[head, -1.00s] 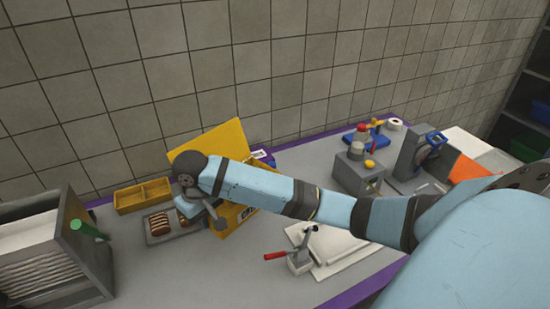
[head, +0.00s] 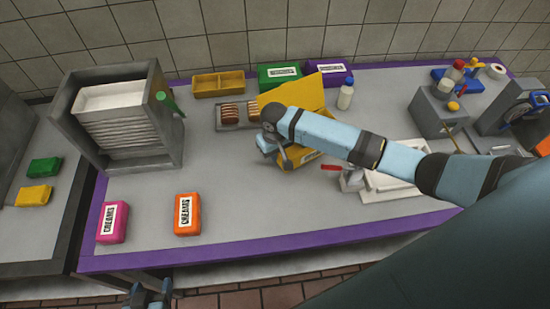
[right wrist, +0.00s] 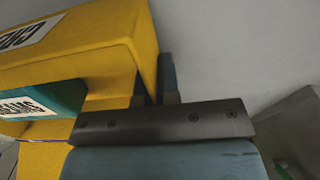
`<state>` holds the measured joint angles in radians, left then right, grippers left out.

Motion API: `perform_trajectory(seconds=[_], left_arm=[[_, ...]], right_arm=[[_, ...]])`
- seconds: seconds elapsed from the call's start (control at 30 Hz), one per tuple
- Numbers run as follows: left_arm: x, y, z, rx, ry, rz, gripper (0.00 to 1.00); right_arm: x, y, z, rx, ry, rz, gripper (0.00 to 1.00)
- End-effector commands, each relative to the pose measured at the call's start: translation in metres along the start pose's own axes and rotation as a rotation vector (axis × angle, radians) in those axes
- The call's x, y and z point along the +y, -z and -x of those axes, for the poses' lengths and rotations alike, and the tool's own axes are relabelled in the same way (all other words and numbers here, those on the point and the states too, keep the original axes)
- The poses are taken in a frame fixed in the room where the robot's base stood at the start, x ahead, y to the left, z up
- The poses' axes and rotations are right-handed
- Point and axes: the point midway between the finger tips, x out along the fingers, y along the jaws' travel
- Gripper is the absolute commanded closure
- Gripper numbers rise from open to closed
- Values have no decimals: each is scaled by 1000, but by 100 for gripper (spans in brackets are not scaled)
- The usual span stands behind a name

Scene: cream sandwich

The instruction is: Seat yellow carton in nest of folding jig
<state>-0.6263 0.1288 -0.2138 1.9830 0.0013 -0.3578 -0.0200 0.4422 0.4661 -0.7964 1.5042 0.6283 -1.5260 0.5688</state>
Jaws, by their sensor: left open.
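The yellow carton (head: 300,158) stands on the grey worktop mid-table in the head view, its lid (head: 297,93) raised. My right gripper (head: 270,150) is at its left front side; in the right wrist view its fingers (right wrist: 155,88) straddle the edge of the yellow carton wall (right wrist: 100,50) and appear shut on it. A grey fixture with a red-handled clamp (head: 348,178) and pale plates (head: 392,188) lies right of the carton, partly behind my right arm; it may be the folding jig, its nest not clear. My left gripper (head: 150,293) is open and empty at the bottom edge.
Pink (head: 112,223) and orange (head: 187,214) packs lie at the front left. A rack (head: 125,120) stands left. A tray of sandwiches (head: 228,126), a yellow bin (head: 218,85) and a green pack (head: 278,75) are behind. The front middle is clear.

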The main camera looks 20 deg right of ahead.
Motion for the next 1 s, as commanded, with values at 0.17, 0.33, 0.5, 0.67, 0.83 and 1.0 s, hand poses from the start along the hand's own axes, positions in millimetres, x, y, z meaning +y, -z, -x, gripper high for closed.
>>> perform_trajectory(seconds=[0.17, 0.33, 0.5, 0.67, 0.83, 1.0], left_arm=[[0, 3, 0, 3, 1, 0, 33], [-1, 4, 0, 4, 2, 0, 33], [-1, 4, 0, 4, 3, 0, 33], [-1, 4, 0, 4, 3, 0, 33], [-1, 3, 0, 3, 2, 0, 33], [-1, 2, 1, 0, 2, 1, 33]], right_arm=[[-1, -1, -23, -4, 0, 1, 100], [0, -1, -36, -1, 0, 0, 100], [0, 0, -35, -1, 0, 1, 100], [0, -1, -39, -1, 0, 0, 93], [0, -1, -38, -1, 0, 0, 72], [0, -1, -38, -1, 0, 0, 72]])
